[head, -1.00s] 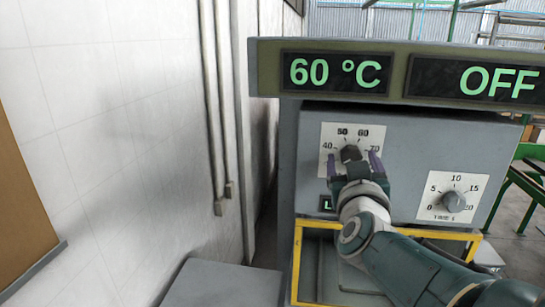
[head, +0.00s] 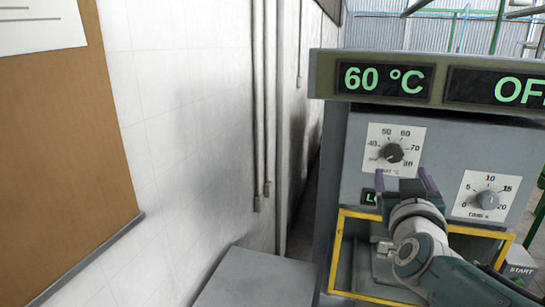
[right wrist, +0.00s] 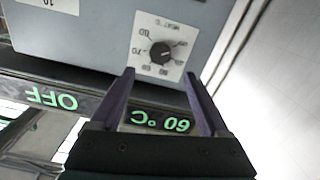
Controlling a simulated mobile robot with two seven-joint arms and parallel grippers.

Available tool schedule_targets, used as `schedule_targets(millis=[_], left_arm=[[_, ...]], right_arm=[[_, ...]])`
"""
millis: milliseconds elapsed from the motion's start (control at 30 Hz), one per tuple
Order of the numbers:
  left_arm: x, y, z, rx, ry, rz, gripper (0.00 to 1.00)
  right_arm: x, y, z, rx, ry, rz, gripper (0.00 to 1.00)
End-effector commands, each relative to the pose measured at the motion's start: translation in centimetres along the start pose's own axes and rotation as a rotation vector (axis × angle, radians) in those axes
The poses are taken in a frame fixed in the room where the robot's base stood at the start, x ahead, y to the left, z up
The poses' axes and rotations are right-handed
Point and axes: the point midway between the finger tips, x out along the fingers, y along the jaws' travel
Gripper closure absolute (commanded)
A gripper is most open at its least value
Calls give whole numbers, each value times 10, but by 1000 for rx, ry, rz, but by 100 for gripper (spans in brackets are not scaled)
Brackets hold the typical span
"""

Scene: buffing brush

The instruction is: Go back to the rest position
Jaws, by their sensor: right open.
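My right gripper (head: 406,183) is open and empty, just below the temperature knob (head: 391,153) in the head view. In the right wrist view its two purple fingers (right wrist: 158,92) are spread apart, with the knob (right wrist: 160,53) seen beyond them and clear of them. The knob is dark and round on a white dial plate. The display (head: 385,82) above it reads 60 °C. My left gripper is not in view.
The machine (head: 345,200) has a time knob (head: 487,200), a START button (head: 519,269) and a yellow-framed opening (head: 333,262). A second display (head: 498,87) reads OFF, partly cut off. A white wall (head: 180,130) with pipes and a brown board (head: 65,140) stand left.

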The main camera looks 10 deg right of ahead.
Motion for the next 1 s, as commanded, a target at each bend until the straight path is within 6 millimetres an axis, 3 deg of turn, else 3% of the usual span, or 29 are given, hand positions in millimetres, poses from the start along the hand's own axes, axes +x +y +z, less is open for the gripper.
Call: schedule_targets(millis=[233,367,467,567,700,800,900,1000], left_arm=[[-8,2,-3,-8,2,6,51],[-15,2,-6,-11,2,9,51],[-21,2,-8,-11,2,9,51],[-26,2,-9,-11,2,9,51],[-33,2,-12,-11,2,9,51],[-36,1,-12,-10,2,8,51],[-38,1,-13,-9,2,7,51],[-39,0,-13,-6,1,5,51]], right_arm=[[-13,1,9,-44,-74,-146,21],[-49,-7,23,-102,-222,-329,21],[-94,-13,34,-151,-376,-458,21],[-152,-15,41,-199,-551,-559,21],[-242,-4,43,-260,-803,-647,21],[-296,9,37,-289,-951,-674,21],[-334,22,31,-306,-1055,-684,21],[-354,30,27,-316,-1113,-684,21]])
